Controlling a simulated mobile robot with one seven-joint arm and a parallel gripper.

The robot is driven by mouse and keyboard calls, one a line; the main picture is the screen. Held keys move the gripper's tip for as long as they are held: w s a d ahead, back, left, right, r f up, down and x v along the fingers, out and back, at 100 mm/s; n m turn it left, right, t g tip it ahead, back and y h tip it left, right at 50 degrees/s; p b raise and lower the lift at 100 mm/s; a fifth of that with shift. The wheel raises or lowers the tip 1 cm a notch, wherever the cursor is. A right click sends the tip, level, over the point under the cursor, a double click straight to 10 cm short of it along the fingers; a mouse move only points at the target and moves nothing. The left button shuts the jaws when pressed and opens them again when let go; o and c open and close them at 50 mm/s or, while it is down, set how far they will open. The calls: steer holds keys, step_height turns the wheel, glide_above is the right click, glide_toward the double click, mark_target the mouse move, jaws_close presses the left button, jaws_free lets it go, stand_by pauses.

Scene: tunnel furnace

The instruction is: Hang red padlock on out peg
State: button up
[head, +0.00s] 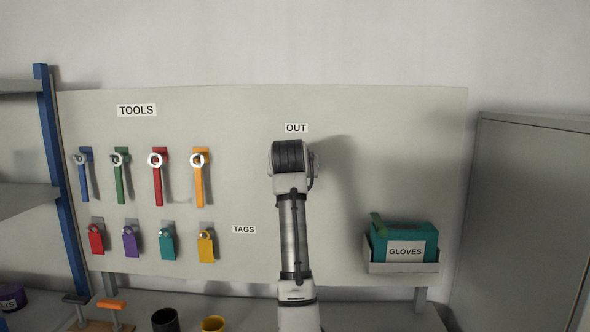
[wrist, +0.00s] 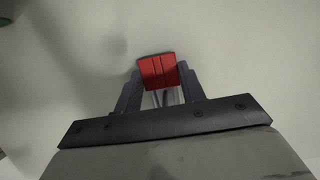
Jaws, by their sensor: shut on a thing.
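The red padlock (wrist: 158,71) is in the wrist view, its red body between the fingertips of my gripper (wrist: 159,82). My gripper is shut on it. A grey metal shackle shows behind the red body, between the fingers. In the head view my arm reaches up to the board just below the OUT label (head: 296,128). My arm hides the out peg, the gripper and the padlock there. I cannot tell whether the padlock touches the peg.
The pegboard (head: 400,150) holds several hanging wrenches (head: 157,178) and several hanging tags (head: 166,243) at left. A gloves box (head: 404,238) sits in a holder at lower right. A grey cabinet (head: 530,200) stands at right. The board's upper right is bare.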

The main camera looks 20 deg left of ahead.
steer(key=shift+w, duration=0.2)
steer(key=shift+f, duration=0.3)
stand_by(0.7)
stand_by(0.3)
steer(key=o, duration=1.6)
steer(key=shift+c, duration=0.2)
steer(key=s+d+b, duration=0.2)
steer(key=s+b, duration=0.3)
steer(key=s, duration=0.4)
steer(key=shift+s+d, duration=0.3)
steer(key=shift+d, duration=0.05)
